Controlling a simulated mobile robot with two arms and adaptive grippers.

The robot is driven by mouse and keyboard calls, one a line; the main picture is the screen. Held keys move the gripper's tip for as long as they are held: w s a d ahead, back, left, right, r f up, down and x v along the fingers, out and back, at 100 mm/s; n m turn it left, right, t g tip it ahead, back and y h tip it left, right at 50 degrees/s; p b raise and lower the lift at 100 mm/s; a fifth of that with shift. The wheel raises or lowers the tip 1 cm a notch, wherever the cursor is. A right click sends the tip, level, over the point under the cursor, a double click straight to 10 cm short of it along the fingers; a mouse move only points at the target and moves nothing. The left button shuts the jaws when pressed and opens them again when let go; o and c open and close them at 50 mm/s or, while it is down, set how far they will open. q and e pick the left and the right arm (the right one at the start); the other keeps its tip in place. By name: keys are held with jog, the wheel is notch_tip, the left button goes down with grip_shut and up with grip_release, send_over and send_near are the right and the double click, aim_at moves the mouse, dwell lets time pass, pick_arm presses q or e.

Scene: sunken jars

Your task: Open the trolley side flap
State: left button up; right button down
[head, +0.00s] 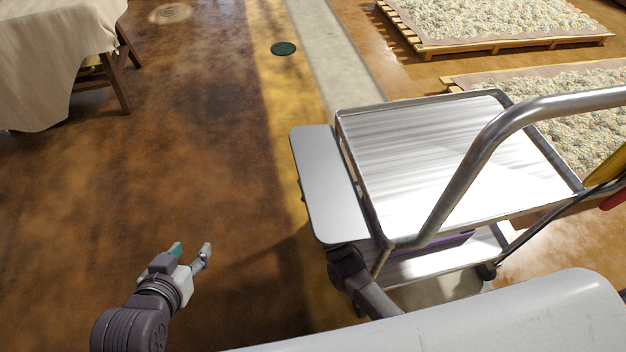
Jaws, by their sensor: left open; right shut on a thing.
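The trolley (455,165) is a metal cart with a bright top tray and a tubular handle, standing at the right. Its side flap (328,185) is a flat pale grey panel along the tray's left edge. It sticks out to the left, looking about level with the tray. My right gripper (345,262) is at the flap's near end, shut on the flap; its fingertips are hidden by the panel. My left gripper (192,254) is open and empty above the floor, left of the flap and apart from it.
A cloth-covered table (55,60) stands at the far left. Pallets with pale, lumpy material (490,22) lie at the back right. A dark round disc (284,48) is on the floor.

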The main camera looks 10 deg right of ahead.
jog(key=shift+f+n+g+y, duration=0.3)
jog(key=shift+f+n, duration=0.15)
jog(key=shift+n, duration=0.15)
jog(key=c, duration=0.8)
grip_release()
jog(key=shift+s+d, duration=0.1)
jog(key=v, duration=1.2)
jog(key=shift+f, duration=0.1)
